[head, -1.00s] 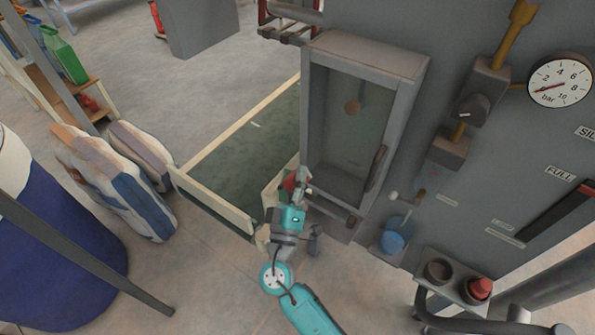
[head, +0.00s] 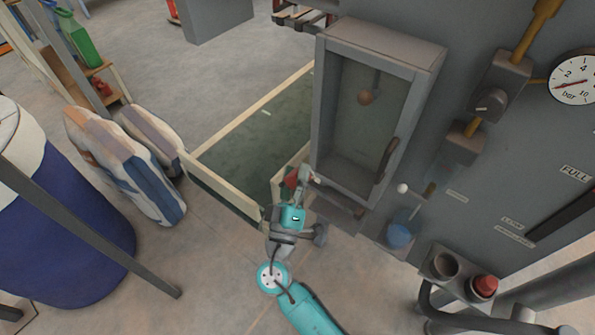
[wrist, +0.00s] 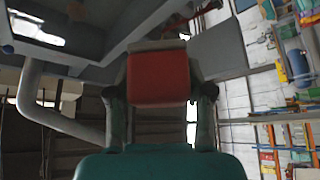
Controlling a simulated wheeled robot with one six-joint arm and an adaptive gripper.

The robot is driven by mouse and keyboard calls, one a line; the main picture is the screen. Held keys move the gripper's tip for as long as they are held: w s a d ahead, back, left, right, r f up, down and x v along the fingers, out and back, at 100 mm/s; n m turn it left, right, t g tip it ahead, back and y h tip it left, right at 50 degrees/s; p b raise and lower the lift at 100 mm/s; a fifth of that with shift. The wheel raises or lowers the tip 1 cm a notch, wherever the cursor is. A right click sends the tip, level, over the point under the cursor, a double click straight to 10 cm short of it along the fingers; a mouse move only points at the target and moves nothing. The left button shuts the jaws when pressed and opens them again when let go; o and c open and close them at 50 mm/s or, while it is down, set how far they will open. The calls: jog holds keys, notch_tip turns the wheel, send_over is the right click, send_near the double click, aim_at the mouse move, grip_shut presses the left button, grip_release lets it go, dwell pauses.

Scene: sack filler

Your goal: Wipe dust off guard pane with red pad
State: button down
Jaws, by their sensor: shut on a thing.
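My gripper (head: 298,181) is shut on the red pad (head: 291,178), low in front of the grey cabinet's lower left corner. In the wrist view the red pad (wrist: 159,78) sits between the two fingers and fills the space between them. The pad is below and left of the pane; I see no contact with the pane. Dust on the pane cannot be made out clearly.
The cabinet's handle (head: 386,160) is at the pane's right. A blue cup-like thing (head: 399,235) and a red button (head: 484,287) are to the right. Striped sacks (head: 125,165) and a blue drum (head: 60,215) stand left. A wooden-edged green bed (head: 255,140) lies behind my gripper.

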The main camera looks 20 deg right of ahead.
aim_at(318, 132)
jog(key=shift+w+d, duration=0.1)
jog(key=shift+d, duration=0.05)
jog(key=shift+t+y, duration=0.3)
jog(key=shift+w+d+r, duration=0.3)
jog(key=shift+w+d, duration=0.45)
jog(key=shift+d, duration=0.15)
jog(key=shift+w+d+r, duration=0.25)
jog(key=shift+w+d, duration=0.55)
jog(key=shift+d, duration=0.05)
jog(key=shift+w+d+r, duration=0.3)
jog(key=shift+w+d, duration=0.45)
jog(key=shift+d, duration=0.15)
jog(key=shift+n, duration=0.3)
jog(key=shift+w+d, duration=0.45)
jog(key=shift+d, duration=0.2)
jog(key=shift+s, duration=0.1)
jog(key=shift+s+d, duration=0.5)
jog(key=shift+s, duration=0.25)
jog(key=shift+s+d, duration=0.5)
jog(key=shift+s, duration=0.25)
jog(key=shift+d, duration=0.15)
jog(key=shift+w, duration=0.1)
jog(key=shift+w+a, duration=0.55)
jog(key=shift+w, duration=0.25)
jog(key=shift+w+a, duration=0.55)
jog(key=shift+w, duration=0.25)
